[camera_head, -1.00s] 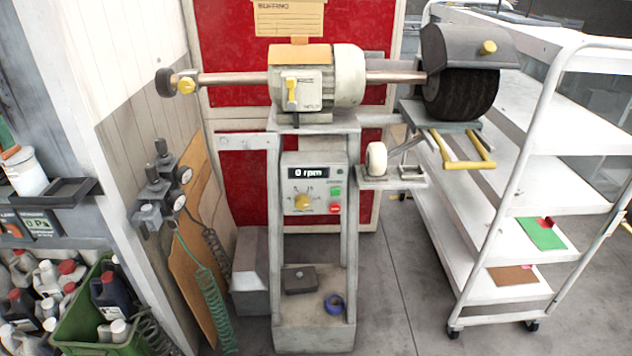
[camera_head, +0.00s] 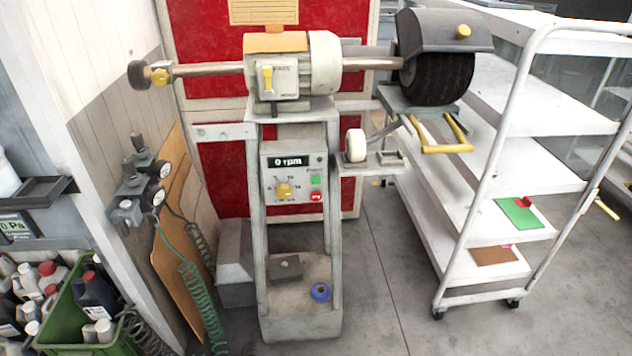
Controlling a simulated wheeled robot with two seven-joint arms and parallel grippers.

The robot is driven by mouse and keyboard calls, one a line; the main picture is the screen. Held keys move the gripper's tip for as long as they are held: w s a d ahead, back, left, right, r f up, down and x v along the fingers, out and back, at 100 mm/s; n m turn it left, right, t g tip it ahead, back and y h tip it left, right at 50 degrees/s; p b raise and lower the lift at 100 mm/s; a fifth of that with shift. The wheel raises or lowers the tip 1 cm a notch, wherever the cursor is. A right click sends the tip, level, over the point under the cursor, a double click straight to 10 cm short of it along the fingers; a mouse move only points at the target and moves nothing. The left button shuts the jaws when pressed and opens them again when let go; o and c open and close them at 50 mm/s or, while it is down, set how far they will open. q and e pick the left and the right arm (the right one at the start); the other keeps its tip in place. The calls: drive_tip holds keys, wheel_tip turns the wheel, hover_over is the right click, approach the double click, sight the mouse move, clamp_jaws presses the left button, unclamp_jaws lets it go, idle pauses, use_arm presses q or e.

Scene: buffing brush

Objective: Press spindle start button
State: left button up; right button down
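The spindle start button appears to be the green button (camera_head: 316,180) on the control panel (camera_head: 270,203) of the buffing machine. A red button (camera_head: 316,197) sits just below it. A yellow dial (camera_head: 284,191) is to their left, and the display (camera_head: 288,162) above reads 0 rpm. The motor (camera_head: 290,68) stands on top of the pedestal, with a dark buffing brush (camera_head: 438,82) on the right end of its shaft under a grey guard. Neither of my grippers shows in the head view.
A white shelf cart (camera_head: 500,185) stands to the right. Regulators with gauges (camera_head: 138,190) and a coiled green hose (camera_head: 192,290) are on the left. A green crate (camera_head: 118,346) of bottles is at lower left. Grey floor (camera_head: 390,300) lies clear between pedestal and cart.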

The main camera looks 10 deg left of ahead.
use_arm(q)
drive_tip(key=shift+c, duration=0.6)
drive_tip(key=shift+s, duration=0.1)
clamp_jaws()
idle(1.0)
